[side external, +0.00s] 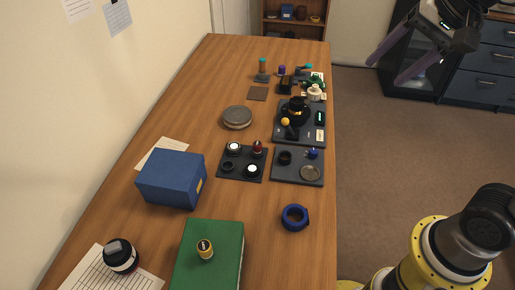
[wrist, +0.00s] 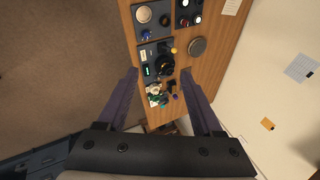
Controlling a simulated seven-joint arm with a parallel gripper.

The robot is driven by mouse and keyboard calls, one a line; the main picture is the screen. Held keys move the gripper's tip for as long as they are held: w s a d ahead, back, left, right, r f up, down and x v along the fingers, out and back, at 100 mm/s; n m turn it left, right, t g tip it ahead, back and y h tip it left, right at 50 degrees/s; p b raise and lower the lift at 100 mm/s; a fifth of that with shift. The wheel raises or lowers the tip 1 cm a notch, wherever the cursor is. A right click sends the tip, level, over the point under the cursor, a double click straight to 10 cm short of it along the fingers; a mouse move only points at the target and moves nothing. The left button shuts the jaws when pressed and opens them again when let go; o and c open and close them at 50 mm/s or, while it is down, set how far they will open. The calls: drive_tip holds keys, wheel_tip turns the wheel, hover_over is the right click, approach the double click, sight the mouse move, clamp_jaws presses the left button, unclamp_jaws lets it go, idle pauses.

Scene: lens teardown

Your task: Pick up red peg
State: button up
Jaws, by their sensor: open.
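A small dark red peg (side external: 257,146) stands upright at the far right corner of a black square tray (side external: 235,174) near the middle of the table. In the wrist view the tray is at the top, with a small reddish spot that looks like the peg (wrist: 184,22). My gripper (side external: 384,72) is raised high at the upper right, off the table's right side and well apart from the peg. In the wrist view its two purple fingers (wrist: 160,75) are spread wide with nothing between them.
White-topped round pieces and a dark ring share the peg's tray. Another tray (side external: 285,181) with a blue knob adjoins it. A black camera-like device (side external: 295,112) stands behind. A blue box (side external: 171,178), green box (side external: 222,240) and blue ring (side external: 295,217) are nearer. Wood (side external: 190,115) at left is mostly clear.

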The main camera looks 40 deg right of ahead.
drive_tip(key=w+a+m+g, duration=0.1)
drive_tip(key=w+a+m, duration=0.25)
drive_tip(key=w, duration=0.75)
drive_tip(key=m+g+y, duration=0.1)
drive_tip(key=m+g, duration=0.2)
drive_tip(key=g, duration=0.1)
hover_over(258, 143)
drive_tip(key=d, duration=0.1)
wheel_tip(258, 143, down, 27)
drive_tip(key=shift+d+f, duration=0.1)
drive_tip(key=shift+a+f, duration=0.25)
drive_tip(key=shift+f, duration=0.75)
drive_tip(key=shift+a+f, duration=0.2)
drive_tip(key=shift+f, duration=0.85)
drive_tip(key=shift+a+f, duration=0.25)
drive_tip(key=shift+f, duration=0.75)
clamp_jaws()
